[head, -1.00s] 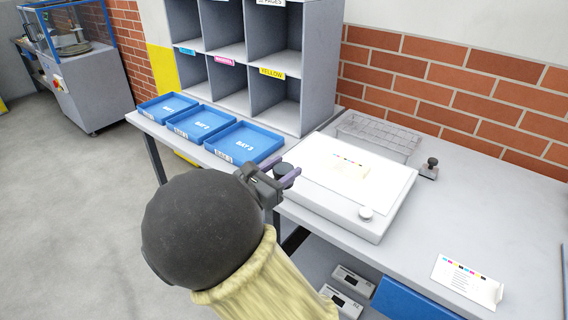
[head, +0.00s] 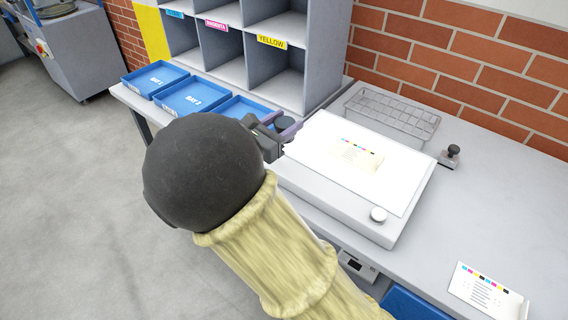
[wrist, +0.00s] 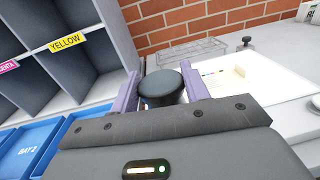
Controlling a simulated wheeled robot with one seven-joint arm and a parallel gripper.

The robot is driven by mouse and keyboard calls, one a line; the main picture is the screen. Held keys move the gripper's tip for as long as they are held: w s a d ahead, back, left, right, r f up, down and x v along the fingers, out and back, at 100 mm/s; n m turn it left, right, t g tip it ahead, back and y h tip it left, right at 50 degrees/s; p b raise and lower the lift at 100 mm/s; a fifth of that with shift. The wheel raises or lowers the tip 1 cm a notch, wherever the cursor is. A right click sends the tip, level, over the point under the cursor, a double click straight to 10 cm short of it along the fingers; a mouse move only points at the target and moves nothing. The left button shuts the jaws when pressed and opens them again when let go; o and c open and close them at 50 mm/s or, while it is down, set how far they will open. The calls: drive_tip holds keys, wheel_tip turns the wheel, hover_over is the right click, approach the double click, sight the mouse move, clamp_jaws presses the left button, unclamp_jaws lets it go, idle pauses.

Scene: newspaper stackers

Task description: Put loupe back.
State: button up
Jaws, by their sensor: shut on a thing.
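The loupe, a dark round-topped cylinder (wrist: 163,86), is held between the two purple fingers of my gripper (wrist: 162,92). In the head view the loupe (head: 285,122) shows partly, at the left edge of the light table (head: 350,214). My gripper (head: 281,130) is shut on it there, partly hidden behind my dark wrist. Whether the loupe touches any surface cannot be told.
Blue bay trays (head: 192,98) line the table left of my gripper, below the grey pigeonhole shelf (head: 276,72). A wire basket (head: 391,112) and a small black-knobbed item (head: 450,156) stand behind the light table. A printed card (head: 486,291) is at lower right.

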drive_tip(key=shift+f+b, duration=0.3)
drive_tip(key=shift+f, duration=2.85)
drive_tip(key=shift+f, duration=1.95)
drive_tip(key=o, duration=1.1)
